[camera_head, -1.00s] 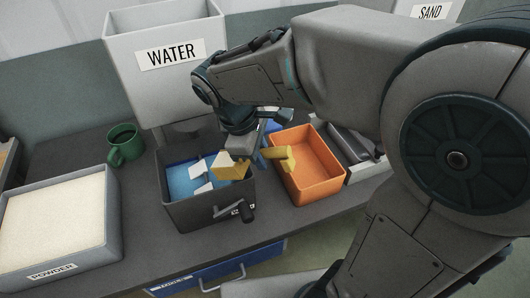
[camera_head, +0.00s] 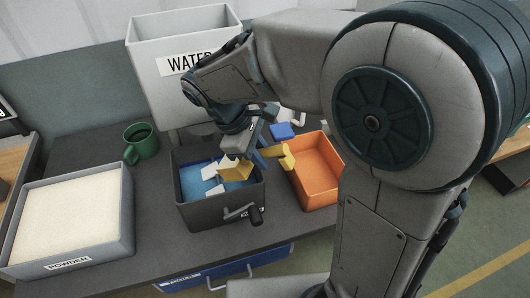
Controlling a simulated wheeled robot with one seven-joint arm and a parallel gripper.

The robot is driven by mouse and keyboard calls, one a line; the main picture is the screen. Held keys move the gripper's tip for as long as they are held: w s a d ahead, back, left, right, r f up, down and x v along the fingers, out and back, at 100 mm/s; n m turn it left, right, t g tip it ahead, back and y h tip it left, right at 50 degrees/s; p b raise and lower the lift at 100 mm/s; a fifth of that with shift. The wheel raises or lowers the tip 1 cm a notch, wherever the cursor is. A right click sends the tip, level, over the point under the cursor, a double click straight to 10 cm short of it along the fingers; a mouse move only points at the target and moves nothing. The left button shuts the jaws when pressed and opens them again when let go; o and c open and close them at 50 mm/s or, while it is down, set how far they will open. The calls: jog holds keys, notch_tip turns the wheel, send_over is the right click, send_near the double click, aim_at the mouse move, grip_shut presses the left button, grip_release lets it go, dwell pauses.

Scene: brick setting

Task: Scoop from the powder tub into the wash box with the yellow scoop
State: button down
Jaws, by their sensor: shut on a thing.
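My gripper (camera_head: 258,153) is shut on the handle of the yellow scoop (camera_head: 236,172). The scoop's bowl is over the right part of a dark grey box (camera_head: 212,214) with a blue inside, white paddles and a crank; this looks like the wash box, but its label is mostly hidden by the crank. The scoop's handle end sticks out to the right of the fingers. I cannot see whether the bowl holds powder. The powder tub (camera_head: 68,264), grey and labelled POWDER, stands at the left, filled with pale powder.
An orange tray (camera_head: 318,172) stands close right of the dark box. A blue block (camera_head: 283,130) is behind it. A green mug (camera_head: 141,142) and a white WATER container (camera_head: 165,70) stand behind. Bare table lies between the powder tub and the dark box.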

jog(key=shift+w+a+r+h+p, duration=0.2)
jog(key=shift+a+h+p, duration=0.05)
jog(key=shift+a+p, duration=0.2)
jog(key=shift+w+a+r+h+p, duration=0.15)
jog(key=shift+a+r+h+p, duration=0.1)
jog(key=shift+a+p, duration=0.15)
jog(key=shift+w+a+r+g+h+p, duration=0.3)
jog(key=shift+a+h+p, duration=0.25)
jog(key=shift+p, duration=0.55)
jog(key=shift+w+a+r+g+h+p, duration=0.3)
jog(key=shift+a+p, duration=0.35)
jog(key=shift+p, duration=0.45)
jog(key=shift+f, duration=0.1)
jog(key=shift+d+r+t+y+b, duration=0.1)
jog(key=shift+r+t+y+b, duration=0.2)
jog(key=shift+y+b, duration=0.3)
jog(key=shift+r+t+y+b, duration=0.25)
jog(key=shift+t+y+b, duration=0.1)
jog(key=shift+y, duration=0.3)
jog(key=r+t+y+b, duration=0.1)
jog(key=y+b, duration=0.1)
jog(key=y, duration=0.1)
jog(key=shift+r, duration=0.15)
jog(key=shift+r+t+y+b, duration=0.25)
jog(key=shift+r+y+b, duration=0.05)
jog(key=shift+b, duration=0.05)
